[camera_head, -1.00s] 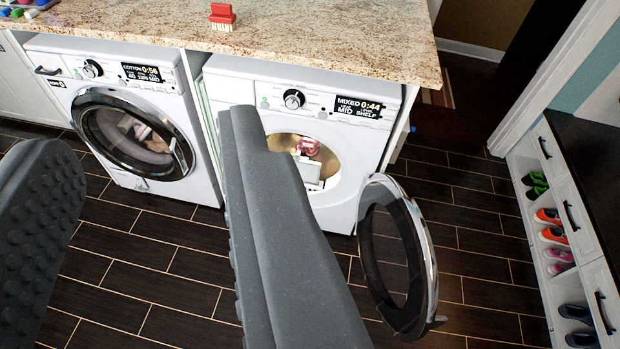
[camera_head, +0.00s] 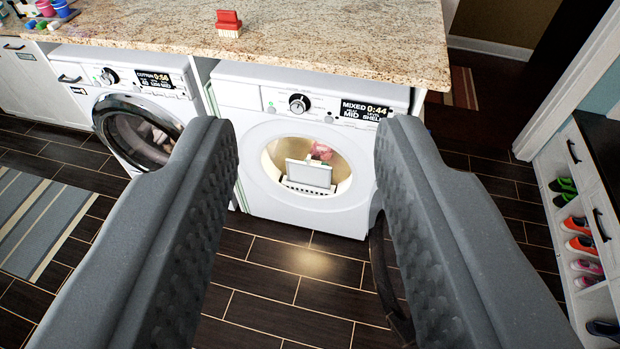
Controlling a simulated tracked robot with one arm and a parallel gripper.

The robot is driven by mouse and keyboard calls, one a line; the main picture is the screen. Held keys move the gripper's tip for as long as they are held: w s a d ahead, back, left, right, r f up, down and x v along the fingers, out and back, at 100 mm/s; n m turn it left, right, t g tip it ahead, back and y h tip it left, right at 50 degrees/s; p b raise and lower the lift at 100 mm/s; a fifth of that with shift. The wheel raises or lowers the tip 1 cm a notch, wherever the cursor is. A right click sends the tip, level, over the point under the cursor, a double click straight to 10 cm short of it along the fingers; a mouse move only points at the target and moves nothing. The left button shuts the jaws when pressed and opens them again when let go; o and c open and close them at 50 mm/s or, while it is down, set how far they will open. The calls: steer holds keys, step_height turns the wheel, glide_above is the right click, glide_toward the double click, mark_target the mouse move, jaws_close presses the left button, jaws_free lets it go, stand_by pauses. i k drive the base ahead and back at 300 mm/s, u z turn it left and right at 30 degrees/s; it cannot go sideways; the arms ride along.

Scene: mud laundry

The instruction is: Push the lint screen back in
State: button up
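The lint screen appears to be the pale framed panel (camera_head: 308,175) standing up in the lower front of the open drum mouth of the right-hand machine (camera_head: 262,200). A dark slotted strip (camera_head: 308,188) lies below it. A pink item (camera_head: 321,150) sits behind it in the lit drum. The round door (camera_head: 388,265) hangs open, mostly hidden behind my right finger. My gripper (camera_head: 306,150) is open and empty, its two grey fingers spread wide on either side of the drum opening in the picture. It is apart from the screen.
A second washer (camera_head: 135,120) with its door shut stands to the left. A striped rug (camera_head: 45,225) lies at left, a shoe shelf (camera_head: 560,215) stands at right. Floor in front is clear.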

mark_target(307, 173)
steer(key=z, duration=0.05)
steer(key=i, duration=1)
steer(key=u, duration=0.45)
steer(key=k, duration=1.1)
steer(key=z, duration=0.3)
steer(key=i, duration=1)
